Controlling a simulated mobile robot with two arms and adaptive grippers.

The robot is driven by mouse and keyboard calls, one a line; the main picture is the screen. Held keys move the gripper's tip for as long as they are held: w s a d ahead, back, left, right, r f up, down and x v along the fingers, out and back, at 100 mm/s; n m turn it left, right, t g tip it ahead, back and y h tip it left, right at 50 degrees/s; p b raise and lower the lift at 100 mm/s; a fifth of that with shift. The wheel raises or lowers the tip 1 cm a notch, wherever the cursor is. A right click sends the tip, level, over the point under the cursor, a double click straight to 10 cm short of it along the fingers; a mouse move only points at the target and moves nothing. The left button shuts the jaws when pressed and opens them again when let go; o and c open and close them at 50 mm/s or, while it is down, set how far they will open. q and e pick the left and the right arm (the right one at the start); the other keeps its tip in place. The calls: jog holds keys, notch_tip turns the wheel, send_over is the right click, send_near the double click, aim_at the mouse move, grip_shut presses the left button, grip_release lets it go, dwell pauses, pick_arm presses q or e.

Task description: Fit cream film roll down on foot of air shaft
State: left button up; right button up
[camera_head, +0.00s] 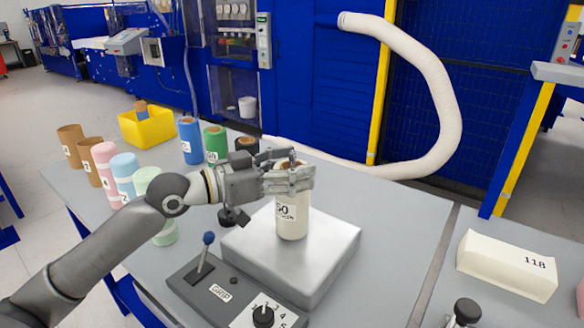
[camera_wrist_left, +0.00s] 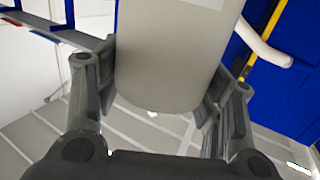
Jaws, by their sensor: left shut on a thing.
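The cream film roll (camera_head: 291,222) stands upright over the silver block (camera_head: 335,247), with a printed label on its side and a brown core showing at the top. My left gripper (camera_head: 298,178) is shut around its upper part. In the left wrist view the roll (camera_wrist_left: 165,65) sits between the two finger pads. Its lower end is over the middle of the block's top; I cannot tell whether it touches. No air shaft shows; the roll may hide it. My right gripper is not in view.
A control panel (camera_head: 218,292) with a blue-knobbed lever is in front of the block. Pastel, brown, blue and green rolls stand at the left and back, near a yellow bin (camera_head: 147,128). A cream block marked 118 (camera_head: 507,264) lies at the right.

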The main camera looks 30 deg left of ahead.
pick_arm(q)
jog(key=shift+f, duration=0.1)
jog(key=shift+f+b, duration=0.55)
jog(key=shift+b, duration=0.05)
jog(key=o, duration=1.8)
jog(key=shift+f, duration=0.1)
jog(key=shift+c, duration=0.2)
jog(key=shift+s+a, duration=0.1)
